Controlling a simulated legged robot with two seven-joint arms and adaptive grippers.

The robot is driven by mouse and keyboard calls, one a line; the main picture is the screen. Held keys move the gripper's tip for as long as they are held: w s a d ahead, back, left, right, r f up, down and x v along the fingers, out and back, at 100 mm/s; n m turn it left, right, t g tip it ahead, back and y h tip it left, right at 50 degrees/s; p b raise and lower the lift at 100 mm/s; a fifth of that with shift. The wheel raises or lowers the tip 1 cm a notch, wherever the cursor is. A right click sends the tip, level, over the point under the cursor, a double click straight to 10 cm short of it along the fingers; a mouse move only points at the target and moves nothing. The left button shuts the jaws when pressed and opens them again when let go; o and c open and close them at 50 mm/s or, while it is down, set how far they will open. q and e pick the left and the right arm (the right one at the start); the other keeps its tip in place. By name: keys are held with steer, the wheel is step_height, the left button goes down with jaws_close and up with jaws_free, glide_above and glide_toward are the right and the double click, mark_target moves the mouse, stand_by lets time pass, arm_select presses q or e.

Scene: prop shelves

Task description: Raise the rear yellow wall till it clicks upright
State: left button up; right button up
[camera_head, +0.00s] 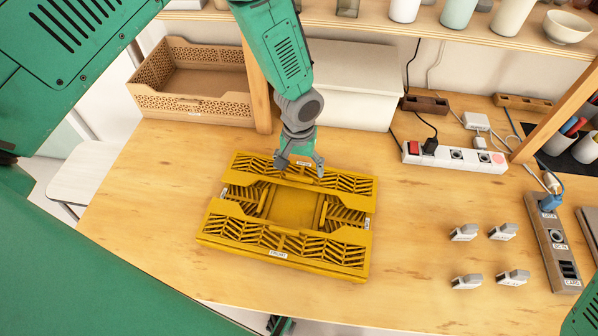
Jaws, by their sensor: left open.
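A yellow folding crate (295,208) lies on the wooden table with its slatted walls folded down. The front wall (285,240) lies folded along the near side with a label that reads FRONT. Both side walls lie folded inward between them. My left gripper (300,167) points down at the middle of the rear wall. Its fingers are apart, and part of the wall's far edge is hidden behind them. I cannot tell whether they touch it.
A tan crate (192,107) and a white box (352,112) stand behind. A power strip (453,157) lies at the back right. Several small grey pieces (503,232) and a grey socket panel (553,240) lie to the right. The table in front of the crate is clear.

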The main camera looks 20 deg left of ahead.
mark_target(299, 176)
arm_select(q)
steer(key=shift+s+d+f, duration=0.1)
steer(key=shift+d+f, duration=0.05)
steer(key=shift+f, duration=0.7)
steer(key=shift+s+d+f, duration=0.1)
steer(key=shift+d+f, duration=0.05)
steer(key=shift+f, duration=0.7)
steer(key=shift+w+a, duration=0.1)
arm_select(e)
steer(key=shift+s+d+r, duration=0.1)
steer(key=shift+d+r, duration=0.05)
steer(key=shift+d, duration=0.15)
arm_select(q)
steer(key=shift+a, duration=0.1)
arm_select(e)
steer(key=shift+a, duration=0.1)
arm_select(q)
steer(key=c, duration=0.4)
steer(key=shift+a, duration=0.1)
steer(key=c, duration=1.3)
